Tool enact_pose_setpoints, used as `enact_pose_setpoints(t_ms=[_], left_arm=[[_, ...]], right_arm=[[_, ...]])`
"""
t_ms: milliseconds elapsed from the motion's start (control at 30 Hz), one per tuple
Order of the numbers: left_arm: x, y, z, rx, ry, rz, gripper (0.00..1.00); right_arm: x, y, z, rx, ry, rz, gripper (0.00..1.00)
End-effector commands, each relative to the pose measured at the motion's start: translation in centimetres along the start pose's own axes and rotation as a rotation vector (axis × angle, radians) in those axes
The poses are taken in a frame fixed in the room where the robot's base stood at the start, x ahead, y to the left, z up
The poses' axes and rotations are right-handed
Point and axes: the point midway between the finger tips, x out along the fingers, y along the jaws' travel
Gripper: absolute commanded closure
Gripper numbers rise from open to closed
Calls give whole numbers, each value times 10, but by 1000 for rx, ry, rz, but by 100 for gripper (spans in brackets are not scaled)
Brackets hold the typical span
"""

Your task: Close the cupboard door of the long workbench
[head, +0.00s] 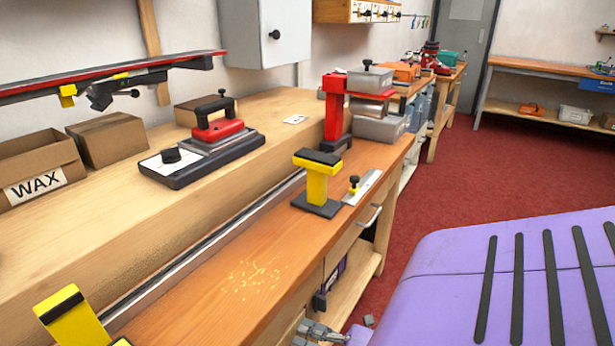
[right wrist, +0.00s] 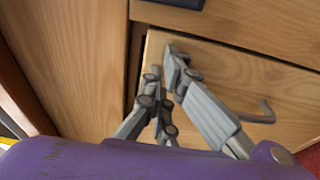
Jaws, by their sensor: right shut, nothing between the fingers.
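The long workbench (head: 265,270) runs along the left and middle of the head view. In the right wrist view, a wooden panel with a bent grey handle (right wrist: 262,113) looks like the cupboard door (right wrist: 235,80). A narrow dark gap runs along its left edge; I cannot tell how far it stands open. My right gripper (right wrist: 161,68) is shut and empty in front of this panel, near its left edge; contact is unclear. In the head view the right gripper (head: 318,333) is low beside the bench front, partly cut off. My left gripper is not in view.
A yellow and black stand (head: 318,185) and another yellow support (head: 72,318) are on the bench. A drawer handle (head: 370,215) juts from its front. A lower shelf (head: 355,285) lies beyond the gripper. Red floor (head: 450,180) is clear on the right.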

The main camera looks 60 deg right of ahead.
Motion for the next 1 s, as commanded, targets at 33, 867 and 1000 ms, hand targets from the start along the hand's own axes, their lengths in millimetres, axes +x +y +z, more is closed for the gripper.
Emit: enact_pose_setpoints(t_ms=[33, 867, 1000], left_arm=[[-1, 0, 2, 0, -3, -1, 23], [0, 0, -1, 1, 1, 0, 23], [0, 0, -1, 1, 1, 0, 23]], right_arm=[[2, 2, 1, -2, 0, 4, 100], [-106, 0, 0, 0, -1, 0, 100], [-118, 0, 0, 0, -1, 1, 100]])
